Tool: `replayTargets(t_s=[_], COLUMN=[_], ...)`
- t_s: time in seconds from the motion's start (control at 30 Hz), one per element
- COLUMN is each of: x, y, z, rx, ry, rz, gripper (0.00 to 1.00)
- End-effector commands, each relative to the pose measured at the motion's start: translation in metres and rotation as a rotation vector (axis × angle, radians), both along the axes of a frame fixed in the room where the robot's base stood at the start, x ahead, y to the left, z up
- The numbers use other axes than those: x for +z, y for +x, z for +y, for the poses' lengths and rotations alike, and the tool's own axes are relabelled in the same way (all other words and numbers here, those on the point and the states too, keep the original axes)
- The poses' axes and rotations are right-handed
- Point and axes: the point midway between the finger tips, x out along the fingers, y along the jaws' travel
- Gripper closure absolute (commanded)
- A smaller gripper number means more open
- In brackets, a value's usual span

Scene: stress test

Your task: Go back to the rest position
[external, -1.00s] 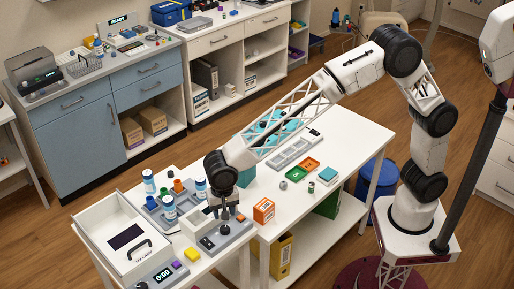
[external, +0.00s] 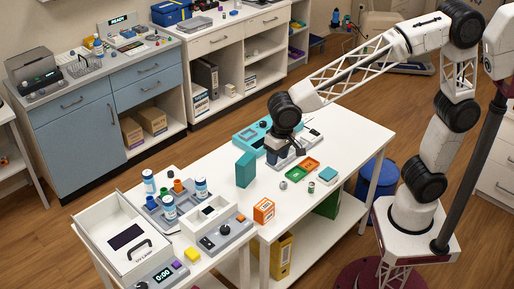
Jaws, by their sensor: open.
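My gripper (external: 278,156) hangs below the dark wrist joint, over the far half of the white table (external: 352,150). It is small in this view, and it covers part of the grey tray (external: 312,136) behind it. I see nothing held in it. My arm is bent back and raised, with its elbow high at the upper right.
A teal upright block (external: 245,169), an orange box (external: 263,210) and green and orange trays (external: 300,170) stand near my gripper. A teal device (external: 252,136) lies just left of it.

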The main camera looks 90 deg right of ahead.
Motion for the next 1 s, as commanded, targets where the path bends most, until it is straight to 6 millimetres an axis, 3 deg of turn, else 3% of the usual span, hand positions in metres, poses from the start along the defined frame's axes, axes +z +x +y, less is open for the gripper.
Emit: replayTargets(t_s=[0.2,0.47,1.0], x=[0.018,0.027,0.015], y=[-0.058,-0.126,-0.266], z=[-0.029,-0.058,-0.100], rx=[0.129,0.286,0.605], ry=[-0.014,-0.038,-0.109], rz=[-0.030,-0.061,-0.118], gripper=[0.55,0.55,0.55])
